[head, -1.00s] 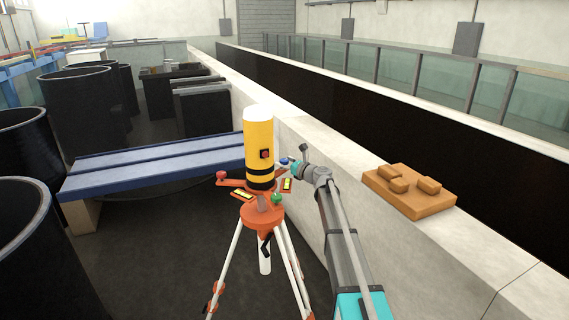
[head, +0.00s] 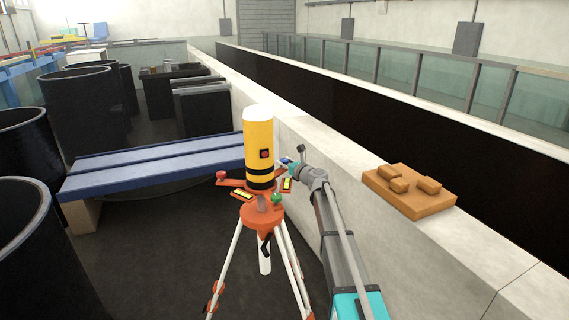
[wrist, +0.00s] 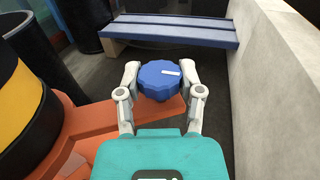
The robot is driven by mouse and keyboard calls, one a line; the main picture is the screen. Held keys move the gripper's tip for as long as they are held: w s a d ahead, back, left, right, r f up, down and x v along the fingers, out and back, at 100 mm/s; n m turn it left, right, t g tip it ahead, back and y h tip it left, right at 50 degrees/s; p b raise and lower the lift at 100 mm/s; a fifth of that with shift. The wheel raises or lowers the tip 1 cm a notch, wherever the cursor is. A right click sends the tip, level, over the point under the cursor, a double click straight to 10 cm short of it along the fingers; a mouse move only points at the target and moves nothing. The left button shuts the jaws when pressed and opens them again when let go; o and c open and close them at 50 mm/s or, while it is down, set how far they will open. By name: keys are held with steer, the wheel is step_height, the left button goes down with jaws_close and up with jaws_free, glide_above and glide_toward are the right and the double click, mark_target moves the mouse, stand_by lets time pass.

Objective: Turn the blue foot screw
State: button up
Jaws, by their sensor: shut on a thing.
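The blue foot screw (wrist: 160,82) fills the space between the fingers of my gripper (wrist: 162,85) in the wrist view. It is a ribbed knob with a white mark on top, pointing right. The gripper is shut on it from both sides. In the head view, the gripper end (head: 294,168) is beside the instrument, and only a bit of blue shows there. The yellow instrument (head: 259,145) with black bands stands upright on an orange tripod (head: 263,215). A red screw (head: 222,175) is at its left and a green screw (head: 277,198) at its front.
A blue bench (head: 140,168) stands behind and left of the tripod. The pale flume wall (head: 330,150) runs along the right, with an orange block (head: 409,190) on its top. Black tanks (head: 75,110) stand at the left.

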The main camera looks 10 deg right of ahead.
steer(key=shift+m+t+h, duration=0.55)
steer(key=shift+m+h, duration=0.45)
steer(key=shift+h, duration=0.35)
steer(key=shift+m+t+h, duration=0.55)
steer(key=shift+m+h, duration=0.45)
steer(key=shift+h, duration=0.35)
steer(key=shift+w, duration=0.1)
steer(key=o, duration=1.2)
steer(key=shift+c, duration=0.2)
steer(key=v, duration=1.2)
